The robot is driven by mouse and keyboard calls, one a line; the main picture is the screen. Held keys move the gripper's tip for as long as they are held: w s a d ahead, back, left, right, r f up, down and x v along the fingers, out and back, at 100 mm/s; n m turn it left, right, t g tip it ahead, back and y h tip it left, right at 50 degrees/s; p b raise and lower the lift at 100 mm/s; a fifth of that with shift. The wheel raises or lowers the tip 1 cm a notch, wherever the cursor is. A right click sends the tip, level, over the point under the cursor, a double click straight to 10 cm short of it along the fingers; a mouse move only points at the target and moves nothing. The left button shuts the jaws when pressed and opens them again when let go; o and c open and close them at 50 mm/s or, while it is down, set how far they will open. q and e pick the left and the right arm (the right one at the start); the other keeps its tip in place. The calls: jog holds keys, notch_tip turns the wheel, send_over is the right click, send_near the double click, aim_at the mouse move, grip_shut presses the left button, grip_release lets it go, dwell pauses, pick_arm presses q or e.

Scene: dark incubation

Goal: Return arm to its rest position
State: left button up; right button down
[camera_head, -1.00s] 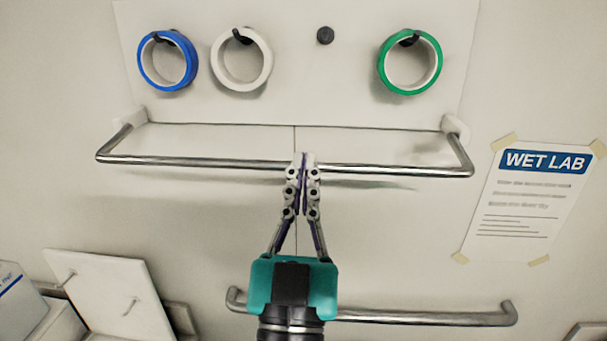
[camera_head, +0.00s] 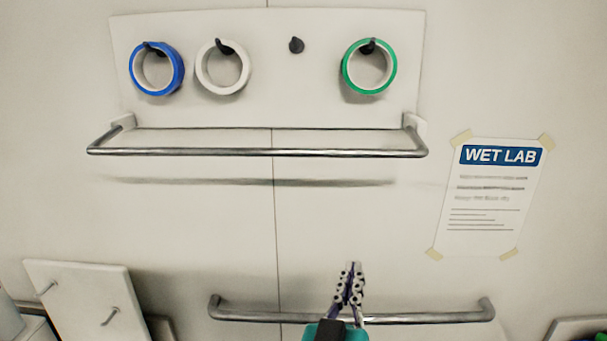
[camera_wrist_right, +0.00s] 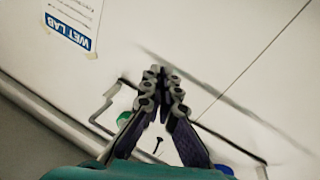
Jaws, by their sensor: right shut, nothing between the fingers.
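My right gripper (camera_head: 351,268) shows at the bottom of the head view, right of centre, in front of the lower metal rail (camera_head: 430,317). Its fingers are shut with nothing between them and point up the picture. In the right wrist view the closed fingertips (camera_wrist_right: 158,70) are in front of the pale wall, and nothing is held. My left gripper is in neither current view.
Blue (camera_head: 157,92), white (camera_head: 223,92) and green (camera_head: 369,92) tape rolls hang on pegs above the upper metal rail (camera_head: 200,151). A bare peg (camera_head: 296,45) sits between white and green. A WET LAB sheet (camera_head: 490,205) is taped at right. A white panel (camera_head: 85,300) leans lower left.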

jog(key=d+f+g+b, duration=0.1)
jog(key=d+f+g, duration=0.4)
jog(key=d+f, duration=0.5)
jog(key=s+f+g+y+b, duration=0.1)
jog(key=s+f+g+y, duration=0.2)
jog(key=f, duration=0.9)
jog(key=s+f+n+g+y+b, duration=0.1)
jog(key=s+f+g+y+b, duration=0.1)
jog(key=f, duration=1)
jog(key=shift+s+d+f+g+y, duration=0.2)
jog(key=shift+s+d+g+y, duration=0.2)
jog(key=shift+s+g, duration=0.45)
